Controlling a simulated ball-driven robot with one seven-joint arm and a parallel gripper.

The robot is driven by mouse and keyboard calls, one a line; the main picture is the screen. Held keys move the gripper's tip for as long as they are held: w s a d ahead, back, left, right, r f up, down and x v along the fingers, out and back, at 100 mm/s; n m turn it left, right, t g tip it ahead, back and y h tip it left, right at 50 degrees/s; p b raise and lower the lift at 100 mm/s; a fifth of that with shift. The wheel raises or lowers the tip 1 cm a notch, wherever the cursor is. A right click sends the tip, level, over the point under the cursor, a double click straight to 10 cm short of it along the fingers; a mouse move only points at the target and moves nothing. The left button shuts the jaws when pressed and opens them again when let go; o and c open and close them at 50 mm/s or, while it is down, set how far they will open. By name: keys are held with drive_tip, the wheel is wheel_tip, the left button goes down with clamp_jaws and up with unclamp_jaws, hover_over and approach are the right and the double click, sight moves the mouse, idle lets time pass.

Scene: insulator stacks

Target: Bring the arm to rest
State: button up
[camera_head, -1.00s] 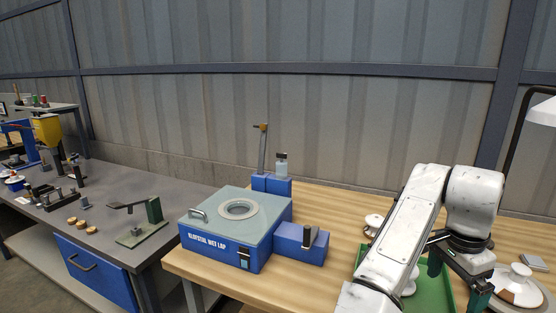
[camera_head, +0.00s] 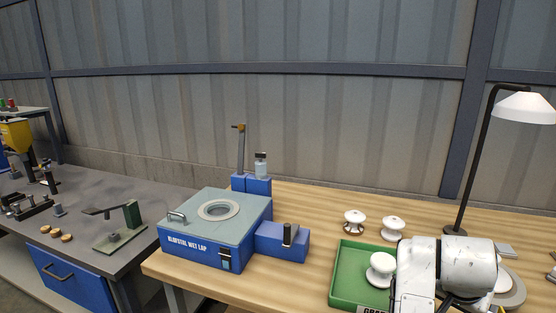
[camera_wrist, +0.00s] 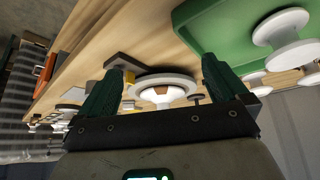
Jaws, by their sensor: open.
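My gripper shows in the wrist view (camera_wrist: 160,90), with its two green-tipped fingers spread wide and nothing held between them. Beyond the fingers, a white and brown insulator (camera_wrist: 162,95) sits on a round plate on the table. In the head view my white arm (camera_head: 445,270) is at the lower right, and my gripper is hidden behind it or out of the frame. The green tray (camera_head: 345,285) lies just left of the arm, with a white insulator (camera_head: 381,268) in it.
Two white insulators (camera_head: 354,220) (camera_head: 392,228) stand behind the tray. A black lamp (camera_head: 475,150) with a white shade stands at the right. A blue wet lap machine (camera_head: 205,245) stands at the left of the wooden table (camera_head: 305,205). A grey bench (camera_head: 80,205) is further left.

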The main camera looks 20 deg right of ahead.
drive_tip(key=s+a+f+n+t+y, duration=0.1)
drive_tip(key=s+a+f+n+y, duration=0.1)
drive_tip(key=s+a+f+n, duration=0.4)
drive_tip(key=s+a+f+n+t+y, duration=0.1)
drive_tip(key=s+a+f+n+y, duration=0.2)
drive_tip(key=a, duration=0.5)
drive_tip(key=s+a+f+n+t+y, duration=0.1)
drive_tip(key=s+a+f+n, duration=0.35)
drive_tip(key=a+f, duration=0.2)
drive_tip(key=s+d+f+m+g, duration=0.1)
drive_tip(key=s+f+g, duration=0.2)
drive_tip(key=s, duration=0.5)
drive_tip(key=shift+s+f+g+h, duration=0.3)
drive_tip(key=shift+f+g+h, duration=0.1)
drive_tip(key=shift+f, duration=0.35)
